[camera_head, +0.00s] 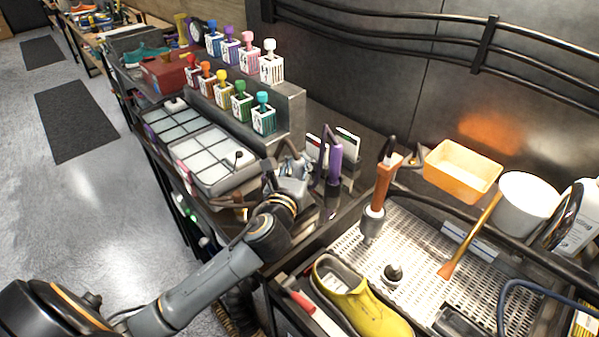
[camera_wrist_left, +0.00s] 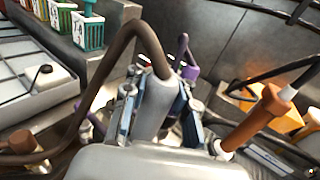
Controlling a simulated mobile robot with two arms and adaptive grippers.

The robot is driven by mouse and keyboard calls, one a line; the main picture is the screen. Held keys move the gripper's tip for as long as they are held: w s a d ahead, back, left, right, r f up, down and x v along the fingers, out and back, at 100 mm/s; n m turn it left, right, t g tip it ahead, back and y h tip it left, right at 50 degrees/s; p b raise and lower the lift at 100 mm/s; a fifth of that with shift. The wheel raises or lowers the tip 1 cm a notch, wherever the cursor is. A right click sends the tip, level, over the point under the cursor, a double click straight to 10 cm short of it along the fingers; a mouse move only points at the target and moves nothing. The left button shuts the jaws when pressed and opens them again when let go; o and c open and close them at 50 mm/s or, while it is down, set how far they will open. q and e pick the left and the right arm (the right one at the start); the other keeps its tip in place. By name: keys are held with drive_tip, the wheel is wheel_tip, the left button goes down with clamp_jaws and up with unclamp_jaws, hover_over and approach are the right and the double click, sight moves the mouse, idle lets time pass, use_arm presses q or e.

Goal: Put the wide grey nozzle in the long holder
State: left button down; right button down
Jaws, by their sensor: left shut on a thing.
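My left gripper (camera_head: 292,172) is shut around a grey piece with a brown hose, which appears to be the wide grey nozzle; the hand hides much of it. In the left wrist view the grey piece (camera_wrist_left: 155,105) sits between the two fingers of the gripper (camera_wrist_left: 160,112), and the brown hose arches over its top and drops to the left. A purple-handled tool (camera_head: 335,165) stands upright just right of the gripper. An orange-handled tool (camera_head: 381,186) stands further right. I cannot tell which fixture is the long holder.
A grey compartment tray (camera_head: 217,184) lies left of the gripper. Coloured bottles (camera_head: 241,103) stand on steps behind it. To the right are a perforated sink tray (camera_head: 412,240), a brush (camera_head: 470,235), an orange basin (camera_head: 462,172) and a white bucket (camera_head: 527,203). A yellow shoe (camera_head: 375,312) lies in front.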

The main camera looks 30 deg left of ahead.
use_arm(q)
drive_tip(key=shift+w+a+f, duration=0.1)
drive_tip(key=shift+w+f, duration=0.05)
drive_tip(key=shift+f, duration=0.05)
wheel_tip(320, 180, down, 3)
drive_tip(key=shift+w+a+r, duration=0.15)
drive_tip(key=shift+r, duration=0.05)
drive_tip(key=shift+f, duration=0.45)
use_arm(e)
drive_tip(key=shift+s+a+f, duration=0.25)
drive_tip(key=shift+s+a, duration=0.1)
drive_tip(key=shift+a, duration=0.15)
use_arm(q)
drive_tip(key=shift+f+b, duration=0.15)
drive_tip(key=shift+b, duration=0.2)
drive_tip(key=c, duration=1.1)
unclamp_jaws()
drive_tip(key=shift+o, duration=0.2)
use_arm(e)
drive_tip(key=shift+d, duration=0.35)
